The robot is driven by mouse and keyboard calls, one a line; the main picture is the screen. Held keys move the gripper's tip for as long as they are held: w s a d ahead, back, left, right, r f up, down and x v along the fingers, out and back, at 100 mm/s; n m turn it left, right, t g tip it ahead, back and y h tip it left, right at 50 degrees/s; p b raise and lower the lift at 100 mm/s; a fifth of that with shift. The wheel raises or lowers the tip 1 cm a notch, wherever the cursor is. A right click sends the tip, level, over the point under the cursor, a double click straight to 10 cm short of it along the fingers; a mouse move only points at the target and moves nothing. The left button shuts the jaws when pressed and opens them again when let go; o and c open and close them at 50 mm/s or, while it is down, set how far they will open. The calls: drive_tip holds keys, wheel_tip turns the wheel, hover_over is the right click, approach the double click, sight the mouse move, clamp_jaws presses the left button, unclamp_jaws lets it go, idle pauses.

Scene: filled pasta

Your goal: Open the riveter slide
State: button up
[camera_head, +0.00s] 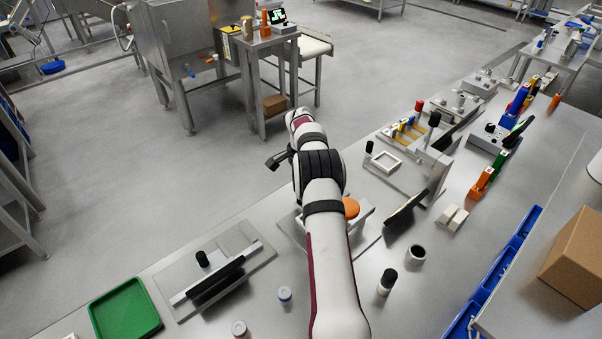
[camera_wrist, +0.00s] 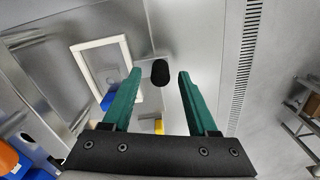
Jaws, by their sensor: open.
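In the wrist view, a black rounded knob (camera_wrist: 160,72) shows between the green fingertips of my gripper (camera_wrist: 159,78). The fingers are apart, with a visible gap on each side of the knob. I cannot tell how far the knob is from the tips. A pale square frame (camera_wrist: 88,46) is left of the knob, partly behind the left finger. In the head view, a similar white frame (camera_head: 383,163) and black-topped knob (camera_head: 369,147) sit on a grey fixture at the right. I cannot tell for sure which part is the riveter slide.
A fixture with a black bar (camera_head: 216,280), a green tray (camera_head: 125,310), small jars and a dark cup (camera_head: 416,254) stand on the metal table. Blue bins (camera_head: 490,285) and a cardboard box (camera_head: 578,260) are at the right. Several coloured pieces line the far right.

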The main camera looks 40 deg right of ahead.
wheel_tip(320, 180, up, 14)
idle(0.4)
drive_tip(key=s+a+r+n, duration=0.3)
drive_tip(key=s+a+r, duration=0.1)
drive_tip(key=a, duration=0.4)
drive_tip(key=s+a+r+n+y, duration=0.1)
drive_tip(key=s+a+r+n, duration=0.2)
drive_tip(key=a, duration=0.5)
drive_tip(key=s+a+r+n, duration=0.3)
drive_tip(key=s+a+r, duration=0.1)
drive_tip(key=a, duration=0.4)
drive_tip(key=s+a+f+n, duration=0.3)
drive_tip(key=s+a, duration=0.2)
drive_tip(key=s, duration=0.5)
drive_tip(key=s+a+f+n, duration=0.3)
drive_tip(key=s+a, duration=0.3)
drive_tip(key=s, duration=0.5)
drive_tip(key=shift+a+f+y, duration=0.3)
drive_tip(key=shift+f+y, duration=0.1)
drive_tip(key=shift+f, duration=0.25)
